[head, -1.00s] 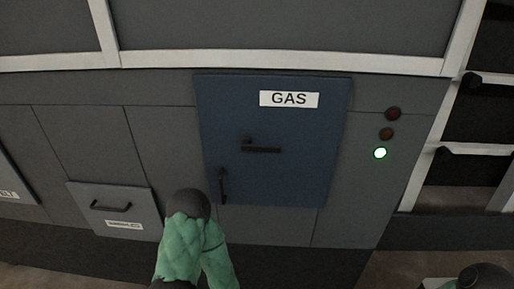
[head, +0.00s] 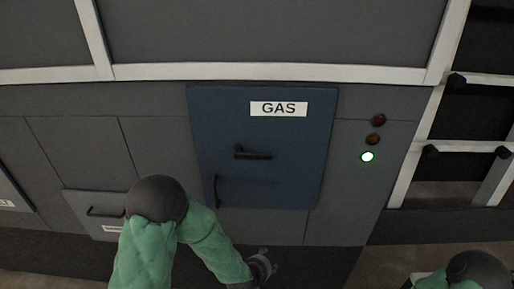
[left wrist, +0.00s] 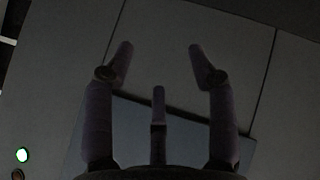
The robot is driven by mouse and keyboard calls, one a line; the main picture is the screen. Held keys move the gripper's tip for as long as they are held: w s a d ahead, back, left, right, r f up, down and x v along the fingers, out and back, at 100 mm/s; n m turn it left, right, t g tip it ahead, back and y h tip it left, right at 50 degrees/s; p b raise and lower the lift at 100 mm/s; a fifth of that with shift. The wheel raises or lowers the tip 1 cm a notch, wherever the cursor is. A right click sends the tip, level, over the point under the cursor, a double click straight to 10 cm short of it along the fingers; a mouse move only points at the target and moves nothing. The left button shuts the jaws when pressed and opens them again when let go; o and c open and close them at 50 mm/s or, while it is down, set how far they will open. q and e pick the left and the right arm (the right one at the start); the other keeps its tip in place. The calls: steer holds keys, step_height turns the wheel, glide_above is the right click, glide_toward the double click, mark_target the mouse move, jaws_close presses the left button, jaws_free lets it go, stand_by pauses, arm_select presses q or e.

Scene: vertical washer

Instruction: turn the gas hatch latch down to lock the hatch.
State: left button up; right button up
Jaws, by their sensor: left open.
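The blue gas hatch (head: 290,182) is flush in the grey washer front and looks closed. Its black latch (head: 254,156) lies roughly horizontal near the middle, under the white GAS label (head: 279,109). A black upright handle (head: 218,191) is at the hatch's lower left. My left gripper (head: 264,262) is below the hatch, apart from the latch. In the left wrist view my left gripper (left wrist: 159,58) has its fingers spread, with nothing seen held. My right gripper is out of view.
A green light (head: 367,157) glows beside the hatch, below two dark reddish lights. A smaller panel with a black handle (head: 104,212) is at the lower left, partly behind my left arm. A white rack (head: 468,145) stands at the right.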

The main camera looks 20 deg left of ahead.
arm_select(q)
steer(key=w+a+r+n+t+y+p, duration=0.1)
steer(key=w+r+n+t+p, duration=0.15)
steer(key=r, duration=0.75)
steer(key=w+a+r+n+t+y+p, duration=0.1)
steer(key=w+r+n+t, duration=0.2)
steer(key=r, duration=0.6)
steer(key=n+t+y+p, duration=0.2)
steer(key=n+t+y, duration=0.15)
steer(key=n, duration=0.25)
glide_toward(257, 156)
steer(key=shift+g+y, duration=0.25)
steer(key=shift+g, duration=0.05)
steer(key=x, duration=1.1)
steer(key=shift+d+r+p, duration=0.15)
steer(key=shift+d+p, duration=0.05)
steer(key=shift+p, duration=0.15)
jaws_close()
